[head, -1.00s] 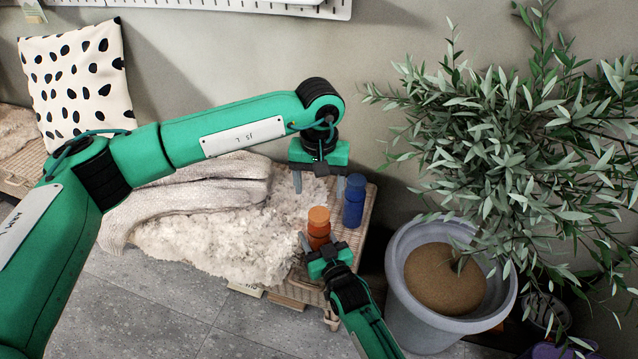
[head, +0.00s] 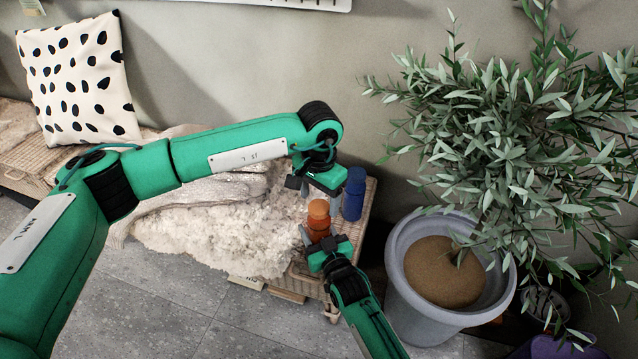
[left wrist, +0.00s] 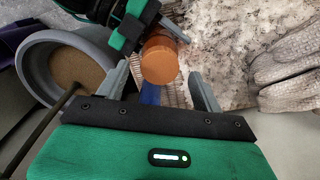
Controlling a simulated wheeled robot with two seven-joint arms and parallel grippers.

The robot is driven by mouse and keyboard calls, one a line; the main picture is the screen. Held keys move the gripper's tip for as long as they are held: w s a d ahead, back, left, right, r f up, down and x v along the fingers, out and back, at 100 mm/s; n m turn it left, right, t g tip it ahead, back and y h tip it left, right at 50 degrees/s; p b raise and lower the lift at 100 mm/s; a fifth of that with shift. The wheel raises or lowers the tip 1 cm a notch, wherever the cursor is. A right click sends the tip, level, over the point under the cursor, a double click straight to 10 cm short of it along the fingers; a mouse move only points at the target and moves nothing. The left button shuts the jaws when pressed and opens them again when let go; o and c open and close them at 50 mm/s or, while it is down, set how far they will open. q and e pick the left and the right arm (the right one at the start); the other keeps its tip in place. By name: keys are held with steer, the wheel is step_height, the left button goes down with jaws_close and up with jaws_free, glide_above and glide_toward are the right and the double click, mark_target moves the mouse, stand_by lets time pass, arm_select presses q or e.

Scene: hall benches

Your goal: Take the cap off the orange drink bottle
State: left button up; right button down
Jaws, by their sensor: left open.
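The orange drink bottle (head: 319,230) stands upright near the front right of a woven bench. Its lighter orange cap (head: 318,208) is on top; in the left wrist view the round cap (left wrist: 160,58) shows from above and hides most of the body. My left gripper (head: 320,198) is open and points down just above the cap. In the left wrist view its fingertips (left wrist: 158,76) are spread on both sides, apart from the cap. My right gripper (head: 322,241) comes from the front, with its fingers around the bottle's body and seemingly shut on it; one finger is partly hidden.
A blue bottle (head: 354,194) stands just behind and right of the orange one, close to my left gripper. A fluffy cream throw (head: 220,235) covers the bench to the left. A large grey planter (head: 400,285) with a leafy plant stands at the right.

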arm_select(q)
steer(key=shift+f, duration=1)
steer(key=shift+c, duration=0.2)
steer(key=c, duration=1.1)
